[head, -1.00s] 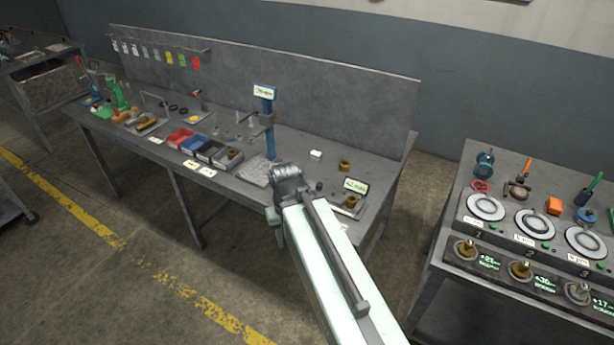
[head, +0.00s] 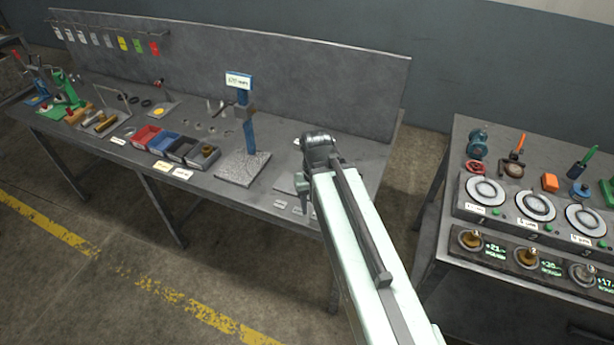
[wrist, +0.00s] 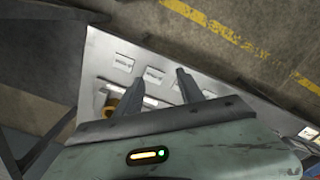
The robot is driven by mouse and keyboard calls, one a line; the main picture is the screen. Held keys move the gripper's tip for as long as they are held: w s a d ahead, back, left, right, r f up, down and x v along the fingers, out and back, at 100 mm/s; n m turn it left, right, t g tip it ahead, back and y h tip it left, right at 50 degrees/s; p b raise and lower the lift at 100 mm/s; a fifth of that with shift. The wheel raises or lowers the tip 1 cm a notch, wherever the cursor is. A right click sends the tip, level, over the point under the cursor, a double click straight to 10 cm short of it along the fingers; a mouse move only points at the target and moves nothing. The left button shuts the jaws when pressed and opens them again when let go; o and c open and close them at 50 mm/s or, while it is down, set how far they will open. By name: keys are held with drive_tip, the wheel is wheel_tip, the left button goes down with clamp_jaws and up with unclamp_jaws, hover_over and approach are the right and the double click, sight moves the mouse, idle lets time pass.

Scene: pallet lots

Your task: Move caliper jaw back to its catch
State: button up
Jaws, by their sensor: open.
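My gripper (wrist: 160,71) is open in the wrist view, its two dark fingers apart over a light grey bench surface with several small label plates (wrist: 124,64). A brass ring (wrist: 112,101) lies beside the left finger. A pale strip shows low between the fingers, and I cannot tell whether it is part of the caliper. In the head view my arm's end (head: 320,150) is over the right end of the bench and covers what lies there. I cannot make out the caliper jaw or its catch in either current view.
The long grey bench (head: 215,190) carries a blue-column gauge (head: 248,128) with a display, and red, blue and dark bins (head: 165,142). A second table (head: 455,215) with several round dials stands to the right. A floor gap separates them.

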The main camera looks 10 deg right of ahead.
drive_tip(key=shift+m, duration=0.3)
drive_tip(key=w+r+p, duration=0.1)
drive_tip(key=w, duration=0.4)
drive_tip(key=w+d+r+p, duration=0.1)
drive_tip(key=w+r, duration=0.1)
drive_tip(key=w, duration=0.3)
drive_tip(key=w+r+p, duration=0.1)
drive_tip(key=w+p, duration=0.1)
drive_tip(key=w, duration=0.3)
drive_tip(key=shift+d+r, duration=0.25)
drive_tip(key=shift+d, duration=0.1)
wheel_tip(320, 180, down, 8)
drive_tip(key=b, duration=0.8)
drive_tip(key=shift+s+f, duration=0.1)
clamp_jaws()
